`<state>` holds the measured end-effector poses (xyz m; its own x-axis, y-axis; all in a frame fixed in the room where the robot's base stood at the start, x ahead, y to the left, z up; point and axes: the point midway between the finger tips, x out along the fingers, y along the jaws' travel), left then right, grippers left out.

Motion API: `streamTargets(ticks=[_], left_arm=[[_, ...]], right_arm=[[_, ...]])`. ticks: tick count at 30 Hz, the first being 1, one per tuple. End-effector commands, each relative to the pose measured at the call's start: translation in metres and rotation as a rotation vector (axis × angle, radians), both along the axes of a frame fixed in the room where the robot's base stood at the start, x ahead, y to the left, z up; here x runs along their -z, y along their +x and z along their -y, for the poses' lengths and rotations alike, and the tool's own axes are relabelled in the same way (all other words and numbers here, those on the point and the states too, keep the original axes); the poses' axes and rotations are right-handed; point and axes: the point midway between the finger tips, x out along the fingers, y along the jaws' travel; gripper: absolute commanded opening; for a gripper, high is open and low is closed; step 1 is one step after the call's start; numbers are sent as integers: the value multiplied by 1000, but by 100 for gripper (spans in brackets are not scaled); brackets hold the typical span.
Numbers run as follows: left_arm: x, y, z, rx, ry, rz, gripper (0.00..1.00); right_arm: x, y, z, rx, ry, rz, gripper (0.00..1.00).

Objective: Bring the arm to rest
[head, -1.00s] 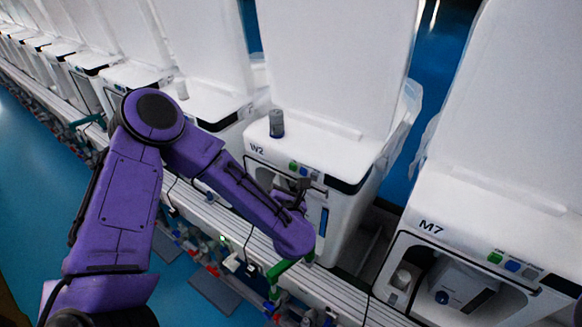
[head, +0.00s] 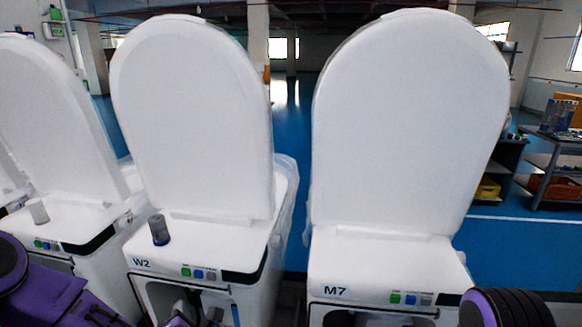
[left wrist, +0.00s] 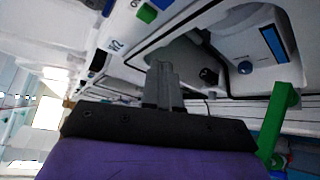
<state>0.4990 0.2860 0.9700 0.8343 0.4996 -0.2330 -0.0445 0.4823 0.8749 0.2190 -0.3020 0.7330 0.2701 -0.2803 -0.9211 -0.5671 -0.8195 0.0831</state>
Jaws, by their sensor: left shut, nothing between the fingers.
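My left gripper (left wrist: 164,84) is shut and empty in the left wrist view, its fingertips close together in front of the open front bay of the unit marked W2 (left wrist: 215,32). In the head view, the gripper (head: 208,316) shows only at the bottom edge, before the W2 unit (head: 205,240), and is mostly cut off. My purple left arm (head: 50,285) comes in at the lower left. I cannot tell from these frames whether the fingers touch the unit. My right gripper is out of view; a dark ribbed arm part of mine shows at the lower right.
The unit marked M7 (head: 385,265) stands to the right of W2, with a gap between them. A green bracket (left wrist: 277,120) stands close right of the gripper. Shelving (head: 550,165) is at the back right.

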Motion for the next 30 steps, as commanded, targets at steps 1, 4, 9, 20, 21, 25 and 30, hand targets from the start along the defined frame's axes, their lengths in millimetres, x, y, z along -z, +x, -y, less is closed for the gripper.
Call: streamTargets(ticks=[1,4,9,20,21,25,30], left_arm=[[36,-12,14,171,194,-215,0],[120,-58,31,514,532,-611,0],[225,-168,22,1008,880,-1097,0],[277,-269,-16,1267,1020,-1411,0],[277,-269,-16,1267,1020,-1411,0],[277,-269,-16,1267,1020,-1411,0],[277,-269,-16,1267,1020,-1411,0]], right_arm=[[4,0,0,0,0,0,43],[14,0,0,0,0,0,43],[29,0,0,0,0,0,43],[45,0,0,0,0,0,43],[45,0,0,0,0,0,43],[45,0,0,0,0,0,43],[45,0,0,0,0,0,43]])
